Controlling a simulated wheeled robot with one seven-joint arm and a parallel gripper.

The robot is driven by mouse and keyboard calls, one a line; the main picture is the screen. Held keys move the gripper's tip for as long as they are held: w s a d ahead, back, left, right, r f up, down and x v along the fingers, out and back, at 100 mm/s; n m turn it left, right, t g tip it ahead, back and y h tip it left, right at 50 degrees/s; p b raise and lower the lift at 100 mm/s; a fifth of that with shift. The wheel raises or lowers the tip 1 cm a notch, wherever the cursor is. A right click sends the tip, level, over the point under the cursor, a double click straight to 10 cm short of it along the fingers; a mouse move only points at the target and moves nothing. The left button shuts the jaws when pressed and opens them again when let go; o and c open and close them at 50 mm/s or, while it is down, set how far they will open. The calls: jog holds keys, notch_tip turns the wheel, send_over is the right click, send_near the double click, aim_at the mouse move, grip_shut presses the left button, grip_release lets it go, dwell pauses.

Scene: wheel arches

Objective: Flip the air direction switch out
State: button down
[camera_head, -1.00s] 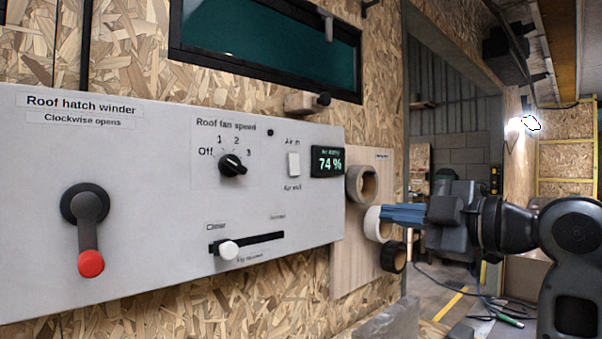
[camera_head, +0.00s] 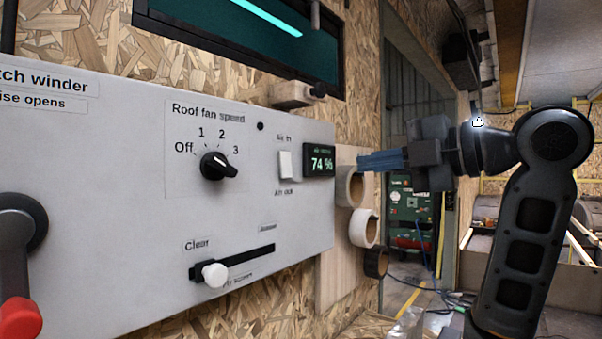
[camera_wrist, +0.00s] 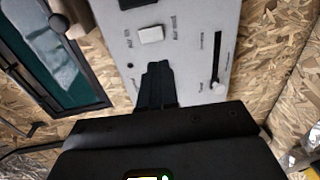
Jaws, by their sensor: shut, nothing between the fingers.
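The air direction switch (camera_head: 285,164) is a white rocker on the grey panel (camera_head: 130,200), between the labels "Air in" above and "Air out" below. It also shows as a white block in the wrist view (camera_wrist: 151,34). I cannot tell which way it is tilted. My gripper (camera_head: 360,161) has blue-grey fingers, is shut and empty, and points left toward the panel. In the head view it is to the right of the switch, past the display. In the wrist view the fingertips (camera_wrist: 157,66) are apart from the switch in the picture.
A display (camera_head: 319,160) reading 74 % sits beside the switch. The fan speed knob (camera_head: 218,166), the slider knob (camera_head: 215,274) and a red-ended crank (camera_head: 20,318) are on the panel. Tape rolls (camera_head: 363,228) hang at its right.

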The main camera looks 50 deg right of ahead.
jog(key=p, duration=0.7)
send_near(288, 175)
jog(key=w, duration=0.6)
jog(key=shift+a+f, duration=0.1)
jog(key=shift+f, duration=0.15)
jog(key=shift+w+f, duration=0.1)
jog(key=shift+w, duration=0.3)
jog(key=shift+f, duration=0.1)
